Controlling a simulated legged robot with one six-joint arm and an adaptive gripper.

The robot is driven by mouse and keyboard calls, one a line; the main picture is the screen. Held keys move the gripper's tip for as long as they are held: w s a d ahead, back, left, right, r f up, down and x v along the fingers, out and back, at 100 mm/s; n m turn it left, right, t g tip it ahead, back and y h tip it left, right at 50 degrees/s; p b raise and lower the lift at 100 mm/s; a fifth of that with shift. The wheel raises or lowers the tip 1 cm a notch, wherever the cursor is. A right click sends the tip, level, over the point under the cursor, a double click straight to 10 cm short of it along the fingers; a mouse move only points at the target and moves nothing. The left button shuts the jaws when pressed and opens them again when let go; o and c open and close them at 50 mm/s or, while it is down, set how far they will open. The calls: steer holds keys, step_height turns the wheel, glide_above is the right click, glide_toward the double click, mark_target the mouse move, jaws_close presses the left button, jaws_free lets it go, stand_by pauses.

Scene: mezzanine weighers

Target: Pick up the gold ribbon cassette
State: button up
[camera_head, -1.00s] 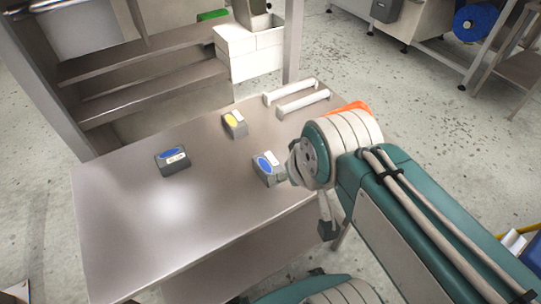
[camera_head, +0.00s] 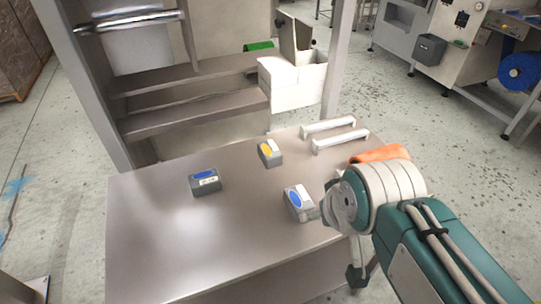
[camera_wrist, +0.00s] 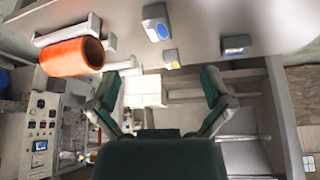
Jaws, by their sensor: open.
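The gold ribbon cassette (camera_head: 269,153) is a small grey block with a gold oval and a pale label. It stands on the metal table (camera_head: 150,240) near the back, behind two blue-marked cassettes. In the wrist view the gold cassette (camera_wrist: 171,58) shows small, just above the space between my fingers. My gripper (camera_wrist: 167,75) is open and empty, its two green fingers spread wide. It is apart from the cassette. In the head view my gripper is mostly hidden by my arm, at the table's right side.
One blue-marked cassette (camera_head: 205,181) lies left of the gold one; another (camera_head: 299,203) lies nearer, close to my arm. Two white bars (camera_head: 340,140) and an orange roll (camera_wrist: 72,57) are at the right. A white box (camera_head: 292,85) stands behind. The table's front left is clear.

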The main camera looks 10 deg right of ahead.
stand_by(0.3)
steer(key=w+r+g, duration=0.1)
steer(key=w+r, duration=0.3)
steer(key=w, duration=0.5)
steer(key=n+g, duration=0.2)
steer(key=g, duration=0.3)
glide_above(269, 149)
steer(key=f, duration=1.2)
steer(key=shift+w+d+f, duration=0.15)
steer(key=shift+d+f, duration=0.05)
steer(key=shift+f, duration=0.05)
steer(key=shift+w+f, duration=0.2)
steer(key=shift+f, duration=0.4)
step_height(269, 149, down, 5)
steer(key=shift+r, duration=0.2)
steer(key=shift+s+a+f, duration=0.1)
steer(key=shift+s+f, duration=0.1)
steer(key=shift+f, duration=1.2)
steer(key=shift+s+a+f, duration=0.1)
steer(key=shift+s+f, duration=0.05)
steer(key=shift+f, duration=1.2)
steer(key=c, duration=1)
